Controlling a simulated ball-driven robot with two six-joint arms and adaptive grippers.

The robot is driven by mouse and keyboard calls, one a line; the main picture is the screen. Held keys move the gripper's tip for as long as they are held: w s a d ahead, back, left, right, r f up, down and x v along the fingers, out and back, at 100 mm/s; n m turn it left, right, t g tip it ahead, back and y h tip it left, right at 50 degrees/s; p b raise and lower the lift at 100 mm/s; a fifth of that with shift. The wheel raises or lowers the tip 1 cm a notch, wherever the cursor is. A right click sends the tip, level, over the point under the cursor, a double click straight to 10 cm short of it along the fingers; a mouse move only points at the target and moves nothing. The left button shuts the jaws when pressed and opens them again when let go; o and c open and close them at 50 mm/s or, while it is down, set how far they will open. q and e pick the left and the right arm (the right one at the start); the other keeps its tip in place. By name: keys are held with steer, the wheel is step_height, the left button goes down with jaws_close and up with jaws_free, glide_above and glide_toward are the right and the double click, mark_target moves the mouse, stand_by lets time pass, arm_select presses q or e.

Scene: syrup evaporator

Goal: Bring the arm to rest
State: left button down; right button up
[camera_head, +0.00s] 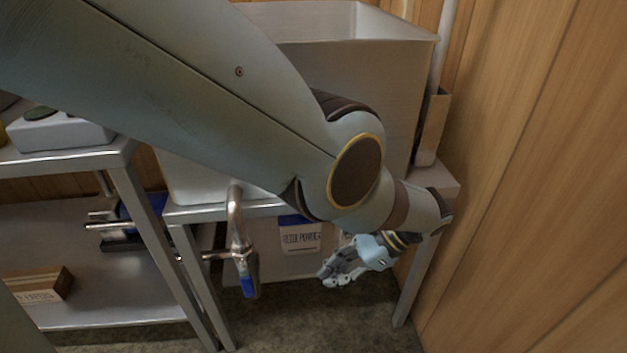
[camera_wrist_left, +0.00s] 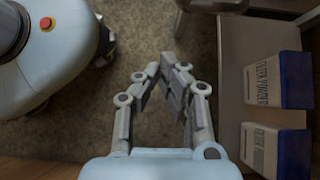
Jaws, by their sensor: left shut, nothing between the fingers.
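My left arm reaches across the head view from the upper left. It bends at the elbow in front of a large steel tank, and its forearm and wrist point downward. My left gripper (camera_head: 330,275) hangs low, below the stand's top and in front of it. In the left wrist view my left gripper (camera_wrist_left: 162,72) has its fingers drawn together at the tips, with nothing between them. It hangs over bare floor and touches nothing that I can see. My right gripper is in neither view.
The steel tank (camera_head: 400,75) stands behind my arm. A tap (camera_head: 238,235) with a blue handle sticks out left of the gripper. Filter powder boxes (camera_wrist_left: 278,80) sit on a low shelf. A steel table (camera_head: 70,157) stands left; a wooden wall (camera_head: 530,180) closes the right.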

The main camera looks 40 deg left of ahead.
arm_select(q)
steer(key=shift+w+d+r, duration=0.25)
steer(key=shift+w+d, duration=0.15)
steer(key=shift+w, duration=0.1)
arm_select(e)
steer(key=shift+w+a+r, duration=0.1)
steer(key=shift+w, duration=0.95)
